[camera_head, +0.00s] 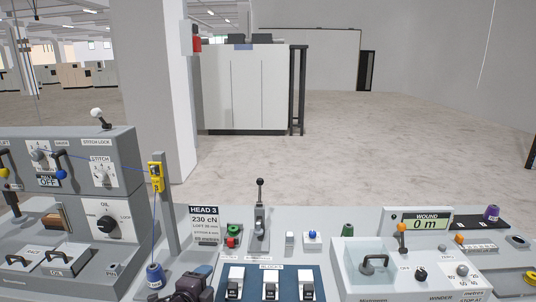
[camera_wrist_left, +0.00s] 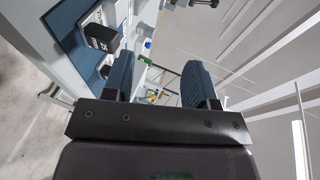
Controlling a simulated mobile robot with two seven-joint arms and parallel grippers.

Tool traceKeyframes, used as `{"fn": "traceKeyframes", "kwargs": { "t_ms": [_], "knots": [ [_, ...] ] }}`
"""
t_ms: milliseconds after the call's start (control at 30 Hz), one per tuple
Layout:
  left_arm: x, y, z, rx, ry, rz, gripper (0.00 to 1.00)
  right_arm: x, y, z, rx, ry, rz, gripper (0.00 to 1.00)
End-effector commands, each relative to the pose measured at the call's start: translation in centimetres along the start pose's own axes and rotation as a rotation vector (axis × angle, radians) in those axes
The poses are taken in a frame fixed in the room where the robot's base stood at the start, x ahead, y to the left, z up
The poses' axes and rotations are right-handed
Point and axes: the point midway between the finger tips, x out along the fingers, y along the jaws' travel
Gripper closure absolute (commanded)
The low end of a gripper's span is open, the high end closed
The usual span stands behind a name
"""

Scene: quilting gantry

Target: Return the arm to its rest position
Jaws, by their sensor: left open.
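My left gripper (camera_head: 193,284) shows as a dark shape at the bottom edge of the head view, over the front of the console. In the left wrist view its two blue-grey fingers (camera_wrist_left: 158,80) stand apart with nothing held between them. It is open. Most of the left arm is out of the head view. My right gripper is in neither view.
The console (camera_head: 190,220) spans the front, with a tall black-knobbed lever (camera_head: 259,205), a blue switch panel (camera_head: 309,276) and a yellow device (camera_head: 156,172) on a post. A blue spool (camera_head: 155,275) stands left of the gripper. Open floor (camera_head: 380,150) lies beyond.

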Motion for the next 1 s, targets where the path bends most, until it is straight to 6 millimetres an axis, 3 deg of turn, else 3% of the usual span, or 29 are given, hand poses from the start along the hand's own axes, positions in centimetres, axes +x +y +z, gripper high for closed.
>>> {"fn": "traceKeyframes", "kwargs": {
  "t_ms": [167,300,500,800,1000],
  "knots": [
    [-3.4,2.6,-0.3,-0.512,0.025,-0.011,0.48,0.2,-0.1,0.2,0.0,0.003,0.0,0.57],
    [-6.9,5.4,0.6,-0.894,0.009,-0.021,0.48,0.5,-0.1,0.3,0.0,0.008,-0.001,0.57],
    [-12.3,10.1,2.6,-1.252,-0.068,-0.042,0.48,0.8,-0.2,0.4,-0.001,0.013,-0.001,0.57],
    [-21.4,19.0,5.5,-1.439,-0.29,-0.04,0.48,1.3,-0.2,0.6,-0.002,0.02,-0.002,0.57],
    [-25.4,23.5,5.6,-1.477,-0.395,0.001,0.48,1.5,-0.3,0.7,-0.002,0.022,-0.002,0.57]
  ]
}}
